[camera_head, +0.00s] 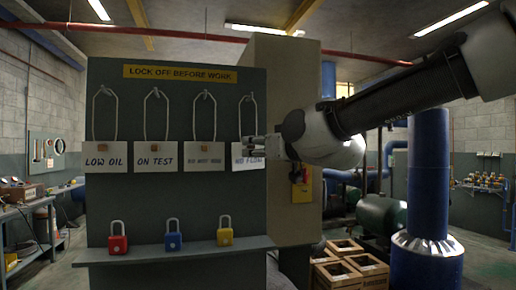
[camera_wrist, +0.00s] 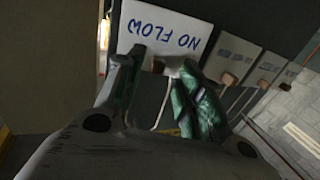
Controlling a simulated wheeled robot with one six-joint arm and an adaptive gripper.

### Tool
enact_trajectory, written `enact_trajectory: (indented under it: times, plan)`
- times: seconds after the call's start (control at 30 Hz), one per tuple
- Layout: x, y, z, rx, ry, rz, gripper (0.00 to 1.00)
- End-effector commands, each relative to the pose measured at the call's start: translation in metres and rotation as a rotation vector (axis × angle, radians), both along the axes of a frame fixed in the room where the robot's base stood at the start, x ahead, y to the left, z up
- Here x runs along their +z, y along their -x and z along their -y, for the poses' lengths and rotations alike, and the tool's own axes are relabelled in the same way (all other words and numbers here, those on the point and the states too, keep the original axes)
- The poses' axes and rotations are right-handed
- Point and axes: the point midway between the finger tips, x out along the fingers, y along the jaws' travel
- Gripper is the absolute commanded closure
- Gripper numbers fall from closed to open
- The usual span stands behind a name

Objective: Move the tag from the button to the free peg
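The white NO FLOW tag (camera_head: 248,164) hangs at the right end of the grey board, its wire loop rising to the fourth peg (camera_head: 247,98). I cannot tell whether the loop rests on the peg or bears the tag's weight. My gripper (camera_head: 256,146) is at the tag's upper edge. In the wrist view the tag (camera_wrist: 165,32) is upside down, and my fingertips (camera_wrist: 162,66) stand close on both sides of its brown block (camera_wrist: 158,66). Whether they grip it is unclear.
LOW OIL (camera_head: 104,158), ON TEST (camera_head: 154,157) and a third tag (camera_head: 204,158) hang from the other pegs. Red (camera_head: 117,243), blue (camera_head: 172,241) and yellow (camera_head: 225,238) padlocks stand on the shelf (camera_head: 150,254) below. The cabinet (camera_head: 290,95) stands right behind the board.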

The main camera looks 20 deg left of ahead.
Motion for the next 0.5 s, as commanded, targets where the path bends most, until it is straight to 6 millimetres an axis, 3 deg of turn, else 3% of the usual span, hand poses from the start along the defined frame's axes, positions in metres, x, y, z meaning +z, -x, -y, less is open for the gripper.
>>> enact_trajectory:
  times: [0.23,0.5]
  plan:
    - [0.001,0.010,0.012,0.000,-0.002,0.001,0.63]
    - [0.002,0.046,0.058,0.000,-0.002,0.000,0.63]
